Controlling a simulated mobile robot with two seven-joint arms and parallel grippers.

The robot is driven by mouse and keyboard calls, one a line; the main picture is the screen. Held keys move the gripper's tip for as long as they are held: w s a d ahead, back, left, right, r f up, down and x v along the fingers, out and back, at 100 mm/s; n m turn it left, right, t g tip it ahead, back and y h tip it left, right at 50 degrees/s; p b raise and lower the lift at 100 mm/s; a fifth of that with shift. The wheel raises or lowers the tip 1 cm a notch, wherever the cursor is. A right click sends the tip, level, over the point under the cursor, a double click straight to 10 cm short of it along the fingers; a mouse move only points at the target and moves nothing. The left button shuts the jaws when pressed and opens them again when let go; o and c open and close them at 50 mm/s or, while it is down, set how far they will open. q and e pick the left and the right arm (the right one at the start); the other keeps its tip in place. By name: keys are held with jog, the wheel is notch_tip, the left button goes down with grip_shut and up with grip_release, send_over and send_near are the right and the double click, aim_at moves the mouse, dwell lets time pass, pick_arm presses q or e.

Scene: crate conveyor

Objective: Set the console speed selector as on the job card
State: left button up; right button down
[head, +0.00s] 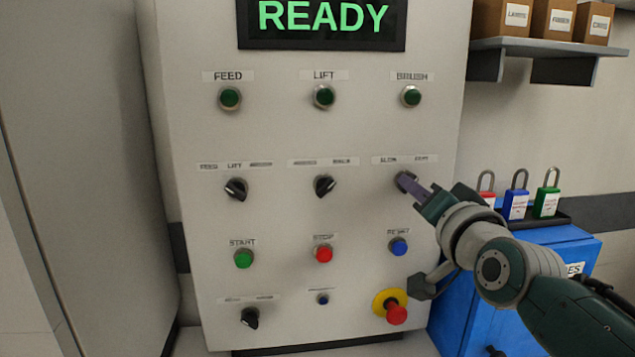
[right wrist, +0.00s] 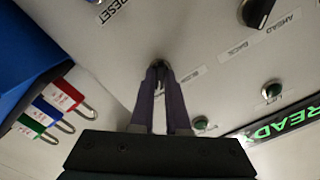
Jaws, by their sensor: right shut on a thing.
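The console (head: 280,140) fills the middle of the head view, with a green READY display (head: 322,18) at its top. The speed selector (head: 404,180) is the right-hand knob of the middle row, under a label (head: 404,160) reading SLOW on its left; the right word is blurred. My right gripper (head: 408,184) is shut on this selector, coming from the right. In the right wrist view its fingers (right wrist: 160,72) meet at the knob (right wrist: 158,64). The fingers cover most of the knob, so its pointer direction is hidden. No job card is visible. My left gripper is out of view.
Two other black selectors (head: 236,188) (head: 325,186) share the row. A blue RESET button (head: 398,247) and a red emergency stop (head: 396,312) sit below my right gripper. Padlocks (head: 516,203) stand on a blue cabinet (head: 560,245) at right, below a shelf (head: 545,48) with boxes.

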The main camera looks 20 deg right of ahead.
jog(key=shift+m, duration=0.5)
jog(key=c, duration=0.9)
grip_release()
jog(key=p+v, duration=0.1)
jog(key=v, duration=0.9)
jog(key=shift+w, duration=0.1)
